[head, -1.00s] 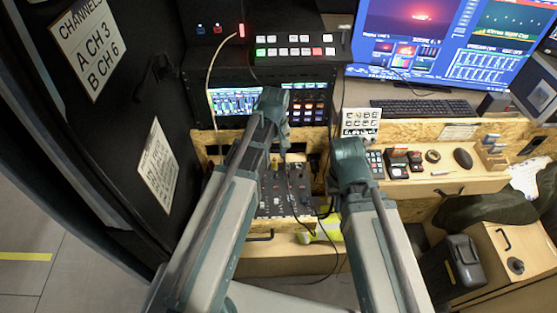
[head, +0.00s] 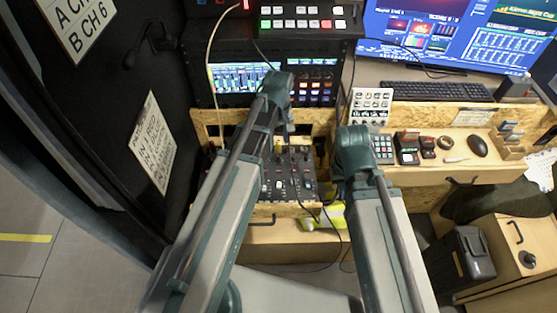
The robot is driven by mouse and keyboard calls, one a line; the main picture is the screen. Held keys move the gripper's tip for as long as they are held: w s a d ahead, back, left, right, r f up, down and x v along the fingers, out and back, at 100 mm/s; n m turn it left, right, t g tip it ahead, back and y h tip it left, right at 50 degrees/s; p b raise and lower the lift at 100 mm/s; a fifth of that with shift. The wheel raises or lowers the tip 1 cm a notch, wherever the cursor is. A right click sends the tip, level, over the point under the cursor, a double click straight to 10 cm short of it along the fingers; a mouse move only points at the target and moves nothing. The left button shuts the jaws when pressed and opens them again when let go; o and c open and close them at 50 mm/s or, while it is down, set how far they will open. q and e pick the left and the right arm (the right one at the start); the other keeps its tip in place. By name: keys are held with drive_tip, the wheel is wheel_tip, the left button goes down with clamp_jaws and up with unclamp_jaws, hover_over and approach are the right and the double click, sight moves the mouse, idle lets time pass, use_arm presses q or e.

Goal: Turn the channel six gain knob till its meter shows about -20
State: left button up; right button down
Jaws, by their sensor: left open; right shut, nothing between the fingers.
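The black mixer (head: 297,186) with rows of small knobs and faders sits in a wooden bay below the rack. The channel six gain knob cannot be singled out; my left arm covers part of the mixer. The rack screen (head: 232,76) shows green level meters, too small to read and partly covered by my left arm. My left gripper (head: 287,126) is open above the mixer's back edge, its fingertips mostly hidden. My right gripper (head: 336,182) is shut and empty by the mixer's right side, mostly hidden behind its own wrist. Contact with a knob cannot be told.
A sign (head: 80,24) on the dark left panel reads "A CH 3, B CH 6". A second sign (head: 152,143) hangs lower. A button panel (head: 303,18) tops the rack. A keyboard (head: 436,92), small control boxes and a mouse (head: 477,146) lie right. Thin cables cross the mixer.

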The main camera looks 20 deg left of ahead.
sight(279, 157)
use_arm(q)
wheel_tip(279, 157, down, 9)
drive_tip(key=b, duration=0.7)
drive_tip(key=shift+r, duration=0.2)
clamp_jaws()
